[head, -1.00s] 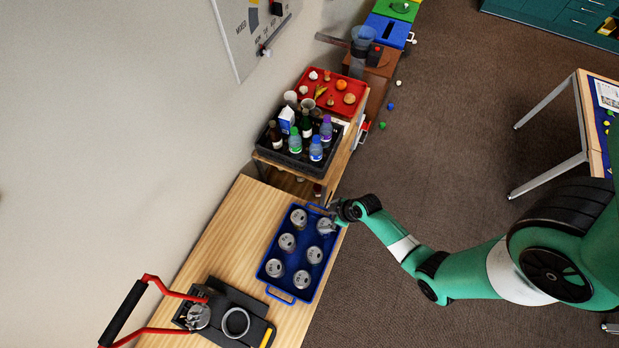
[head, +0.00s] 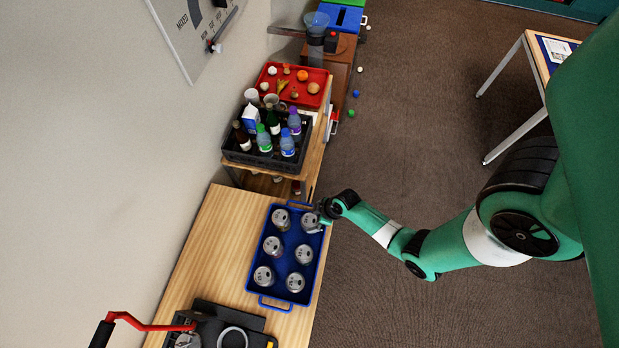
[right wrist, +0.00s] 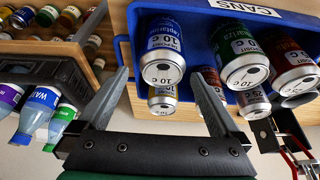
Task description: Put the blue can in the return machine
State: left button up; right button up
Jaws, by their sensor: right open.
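The blue can (right wrist: 161,48) has a blue label and a silver end. It stands in the blue tray (right wrist: 205,22) marked CANS, in the right wrist view. In the head view only silver can tops show in the tray (head: 266,300); the one at its far right corner (head: 311,223) is beside my right gripper (head: 326,218). In the right wrist view my right gripper (right wrist: 158,80) is open, its fingers on either side of the blue can's near end, with nothing clearly held. I cannot surely identify the return machine. My left gripper is out of view.
Green (right wrist: 243,62) and red (right wrist: 291,66) cans stand close to the blue one. A black crate (head: 236,155) of bottles and a red tray (head: 262,78) of food lie beyond. A red-handled black device (head: 258,340) is at the near table end.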

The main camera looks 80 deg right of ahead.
aim_at(310, 220)
jog(key=x, duration=0.2)
jog(key=b+x, duration=0.1)
jog(key=x, duration=0.1)
jog(key=shift+w+a+f+b, duration=0.2)
jog(key=shift+w+f+b, duration=0.05)
jog(key=shift+f+b, duration=0.1)
jog(key=c, duration=1.6)
